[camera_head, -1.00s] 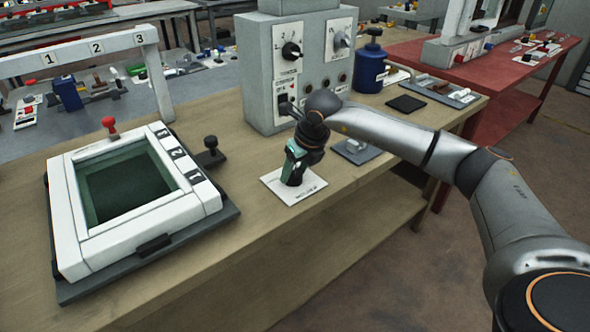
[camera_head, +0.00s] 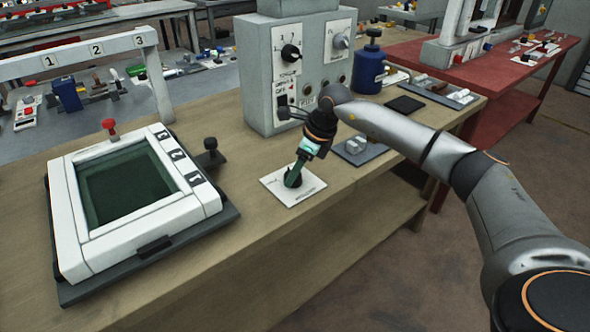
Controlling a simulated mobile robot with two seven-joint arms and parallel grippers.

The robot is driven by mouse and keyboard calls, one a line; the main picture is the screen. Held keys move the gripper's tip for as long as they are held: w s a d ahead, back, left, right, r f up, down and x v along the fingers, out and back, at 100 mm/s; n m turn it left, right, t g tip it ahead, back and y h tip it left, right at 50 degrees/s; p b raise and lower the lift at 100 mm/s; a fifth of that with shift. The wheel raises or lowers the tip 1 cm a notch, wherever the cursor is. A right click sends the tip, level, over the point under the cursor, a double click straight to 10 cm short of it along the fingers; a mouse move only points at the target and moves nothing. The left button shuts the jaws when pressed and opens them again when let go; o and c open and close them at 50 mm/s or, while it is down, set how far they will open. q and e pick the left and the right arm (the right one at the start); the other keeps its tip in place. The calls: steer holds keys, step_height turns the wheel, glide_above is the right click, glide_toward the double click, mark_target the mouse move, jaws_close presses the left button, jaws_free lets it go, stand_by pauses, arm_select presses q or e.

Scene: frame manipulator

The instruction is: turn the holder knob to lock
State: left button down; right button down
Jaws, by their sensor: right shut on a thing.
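A white square plate (camera_head: 276,187) with small unreadable lettering lies on the wooden bench near its front edge. A small dark green knob (camera_head: 292,180) stands at the middle of the plate. My right gripper (camera_head: 297,172) reaches down to the plate from the upper right, tilted, and is shut on this knob. The fingers and wrist hide much of the knob, so its exact pointing direction cannot be read. My left gripper is not in view.
A white frame (camera_head: 78,232) with a dark green panel sits on a dark base at left. A black knob (camera_head: 210,144) stands beside it. A grey control box (camera_head: 257,90) stands behind my gripper. A blue bottle (camera_head: 369,68) is at the back right.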

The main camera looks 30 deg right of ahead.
steer(key=n, duration=0.3)
steer(key=shift+w+r+g+y, duration=0.1)
steer(key=shift+g+y, duration=0.2)
steer(key=shift+y, duration=0.1)
steer(key=n+g, duration=0.1)
steer(key=n, duration=0.2)
steer(key=shift+w+n+y, duration=0.1)
steer(key=shift+n+y, duration=0.2)
steer(key=shift+y, duration=0.1)
steer(key=n+g+b, duration=0.1)
steer(key=n, duration=0.2)
steer(key=shift+w+n+g, duration=0.1)
steer(key=shift+n+g, duration=0.2)
steer(key=shift+n, duration=0.4)
steer(key=shift+n+g, duration=0.3)
steer(key=shift+n, duration=0.1)
steer(key=shift+c, duration=2.2)
jaws_free()
steer(key=shift+o, duration=1)
steer(key=shift+d, duration=0.1)
